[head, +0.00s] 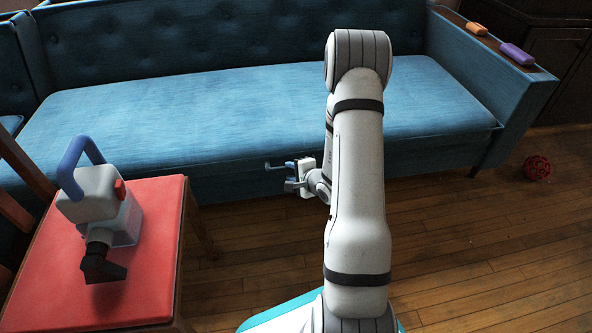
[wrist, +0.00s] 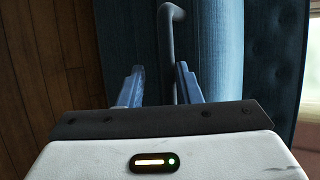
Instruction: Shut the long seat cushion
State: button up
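The long seat cushion (head: 230,112) is blue and spans the sofa. It looks about level in the head view, and I see no clear gap beneath it. My gripper (head: 279,176) is at the sofa's front, just below the cushion's front edge. In the wrist view its two blue fingers (wrist: 158,88) are apart. A grey bar handle (wrist: 169,50) on the sofa front runs into the space between them. I cannot tell whether a finger touches it. The cushion also shows in the wrist view (wrist: 229,50), turned on its side. My arm hides part of the cushion's middle.
A red-topped stool (head: 150,290) stands at left with a grey, blue-handled device (head: 100,195) on it. An orange block (head: 476,29) and a purple block (head: 517,54) lie on the right armrest. A red ball (head: 537,168) is on the floor. The floor at right is mostly clear.

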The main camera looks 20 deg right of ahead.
jog(key=shift+o, duration=0.9)
jog(key=shift+s+a+f+g, duration=0.15)
jog(key=shift+s+f, duration=0.1)
jog(key=shift+f, duration=0.35)
jog(key=shift+s+f+g, duration=0.15)
jog(key=shift+s+f, duration=0.1)
jog(key=shift+f, duration=0.35)
jog(key=shift+r, duration=0.1)
jog(key=shift+s+d+r+p, duration=0.2)
jog(key=shift+s+d+p, duration=0.05)
jog(key=shift+s+p, duration=0.1)
jog(key=p+v, duration=0.1)
jog(key=v, duration=0.2)
jog(key=p+v, duration=0.1)
jog(key=v, duration=0.3)
jog(key=shift+w+a+r, duration=0.1)
jog(key=shift+w+r, duration=0.1)
jog(key=shift+r, duration=0.1)
jog(key=shift+c, duration=0.4)
